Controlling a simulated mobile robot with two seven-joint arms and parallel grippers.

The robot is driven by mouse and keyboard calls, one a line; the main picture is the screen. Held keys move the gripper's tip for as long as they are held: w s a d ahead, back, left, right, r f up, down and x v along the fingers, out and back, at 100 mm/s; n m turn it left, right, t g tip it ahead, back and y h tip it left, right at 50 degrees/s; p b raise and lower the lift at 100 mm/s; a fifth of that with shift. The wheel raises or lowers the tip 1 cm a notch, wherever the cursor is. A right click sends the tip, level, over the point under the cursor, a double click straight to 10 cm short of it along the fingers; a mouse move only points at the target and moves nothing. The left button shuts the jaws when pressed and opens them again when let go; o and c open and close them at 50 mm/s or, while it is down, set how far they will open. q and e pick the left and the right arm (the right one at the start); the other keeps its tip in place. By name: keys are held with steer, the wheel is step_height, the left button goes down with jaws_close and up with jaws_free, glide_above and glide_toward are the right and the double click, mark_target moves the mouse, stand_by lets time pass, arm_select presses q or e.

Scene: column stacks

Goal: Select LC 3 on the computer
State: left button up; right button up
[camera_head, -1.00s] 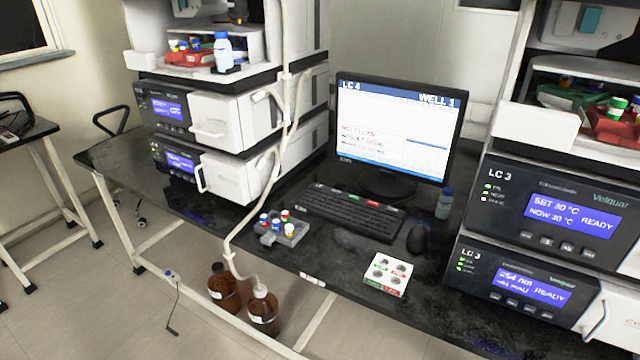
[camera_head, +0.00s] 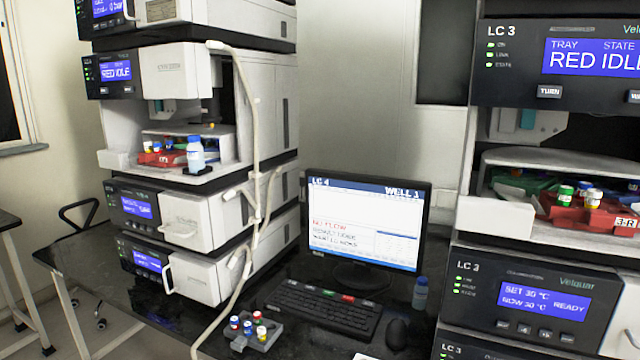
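The computer monitor (camera_head: 365,222) stands at the back of the black bench. Its header reads "LC 4" at left and "WELL 1" at right, with red "NO FLOW" text below. The keyboard (camera_head: 318,311) lies in front of it, with green and red marked keys along its back row. The mouse (camera_head: 397,333) lies to the keyboard's right. The LC 3 stack (camera_head: 546,303) stands at the right; its upper panel reads "RED IDLE" and a lower one "SET 30 °C" and "READY". Neither of my grippers is in view.
Another column stack (camera_head: 190,215) stands at the left, with an open tray bay holding vials and a bottle (camera_head: 195,153). A grey vial rack (camera_head: 255,335) sits left of the keyboard. A small bottle (camera_head: 420,293) stands beside the monitor. White tubing hangs along the left stack.

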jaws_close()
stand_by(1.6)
